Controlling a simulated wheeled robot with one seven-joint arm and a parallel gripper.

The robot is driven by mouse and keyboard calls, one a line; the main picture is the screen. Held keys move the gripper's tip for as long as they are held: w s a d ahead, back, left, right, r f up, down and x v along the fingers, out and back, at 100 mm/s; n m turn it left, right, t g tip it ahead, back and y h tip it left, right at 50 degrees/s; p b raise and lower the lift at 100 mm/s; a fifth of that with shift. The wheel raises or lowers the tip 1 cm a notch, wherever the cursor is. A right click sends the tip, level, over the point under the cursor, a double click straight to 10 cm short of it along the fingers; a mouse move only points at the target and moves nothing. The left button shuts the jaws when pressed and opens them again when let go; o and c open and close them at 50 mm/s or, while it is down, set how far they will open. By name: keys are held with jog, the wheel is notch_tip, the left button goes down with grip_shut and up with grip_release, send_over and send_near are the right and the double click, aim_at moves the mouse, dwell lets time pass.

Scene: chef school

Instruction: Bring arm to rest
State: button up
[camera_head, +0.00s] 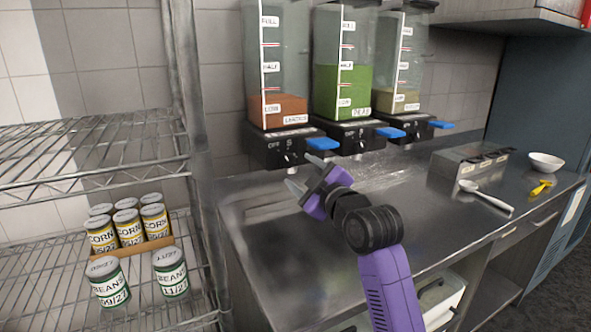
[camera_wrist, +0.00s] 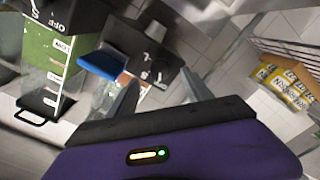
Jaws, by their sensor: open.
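My gripper (camera_head: 305,174) is at the end of my purple and black arm, over the left part of the steel counter (camera_head: 285,260). It is open with its two fingers apart, and nothing shows between them. It is just below and in front of the left dispenser (camera_head: 277,145), near that dispenser's blue lever (camera_head: 323,144). In the wrist view the fingers (camera_wrist: 160,95) point toward a dispenser base and a blue lever (camera_wrist: 101,66). I cannot tell whether a finger touches the dispenser.
A wire shelf (camera_head: 90,160) at the left holds corn cans (camera_head: 128,228) and two beans cans (camera_head: 108,281). Green (camera_head: 341,90) and beige (camera_head: 402,95) dispensers hang beside the left one. A white spoon (camera_head: 487,196), yellow utensil (camera_head: 541,188) and white bowl (camera_head: 546,162) lie at right.

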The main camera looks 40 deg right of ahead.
jog(key=shift+v, duration=0.8)
jog(key=s+r+m+t+h, duration=0.2)
jog(key=s+r+m, duration=0.1)
jog(key=r+m, duration=0.1)
jog(key=s+a+f+m, duration=0.5)
jog(key=s+a+f, duration=1)
jog(key=s+f, duration=0.1)
jog(key=s+a+f+n+g+y, duration=0.1)
jog(key=s+a+f, duration=0.4)
jog(key=s, duration=0.6)
jog(key=s+a+f+n+g+y, duration=0.2)
jog(key=s+a+f+y, duration=0.4)
jog(key=s, duration=0.6)
jog(key=shift+s+f+g, duration=0.2)
jog(key=shift+s+g, duration=0.05)
jog(key=shift+g, duration=0.55)
